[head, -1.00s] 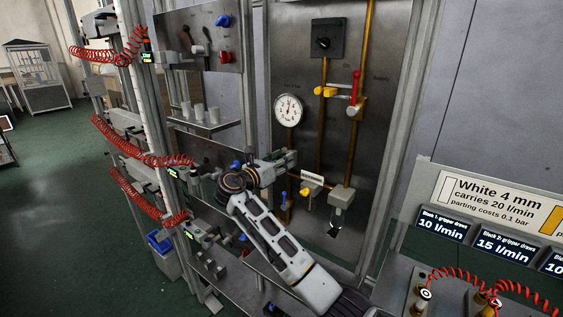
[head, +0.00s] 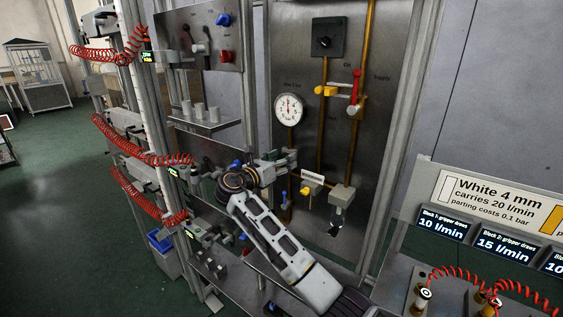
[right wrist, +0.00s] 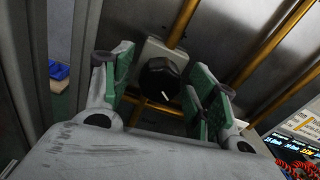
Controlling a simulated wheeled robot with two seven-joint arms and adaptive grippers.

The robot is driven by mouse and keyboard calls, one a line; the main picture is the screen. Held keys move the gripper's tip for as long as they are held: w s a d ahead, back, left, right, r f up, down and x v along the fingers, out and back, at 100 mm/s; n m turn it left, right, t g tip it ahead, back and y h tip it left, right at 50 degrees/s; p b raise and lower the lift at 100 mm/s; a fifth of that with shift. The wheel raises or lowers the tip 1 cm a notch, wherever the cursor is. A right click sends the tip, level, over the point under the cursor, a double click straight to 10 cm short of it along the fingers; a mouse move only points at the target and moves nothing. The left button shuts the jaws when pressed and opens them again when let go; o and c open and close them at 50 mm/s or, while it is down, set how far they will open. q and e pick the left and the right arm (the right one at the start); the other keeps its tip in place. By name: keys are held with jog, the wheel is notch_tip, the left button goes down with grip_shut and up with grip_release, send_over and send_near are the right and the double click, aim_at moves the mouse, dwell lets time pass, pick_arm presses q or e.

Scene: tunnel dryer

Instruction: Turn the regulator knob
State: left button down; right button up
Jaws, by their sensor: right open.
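My right gripper (head: 279,162) is at the metal panel below the round white gauge (head: 289,108). In the right wrist view the right gripper (right wrist: 166,84) is open, with green-padded fingers on either side of a black round knob (right wrist: 158,80). The knob has a white mark and sits on a pale housing (right wrist: 163,51) under a brass pipe. I cannot tell whether the pads touch it. In the head view my right wrist and gripper hide this knob. My left gripper is not in view.
A black rotary switch (head: 323,42) is higher on the panel. Brass pipes carry a red-handled valve (head: 355,87) and a yellow-handled valve (head: 325,91). Red coiled hoses (head: 120,143) hang at left. A sloped display stand (head: 490,210) is at right.

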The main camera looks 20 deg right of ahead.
jog(key=shift+a, duration=0.15)
jog(key=v, duration=1.1)
jog(key=shift+s+a, duration=0.25)
jog(key=shift+s, duration=0.1)
jog(key=shift+f, duration=0.1)
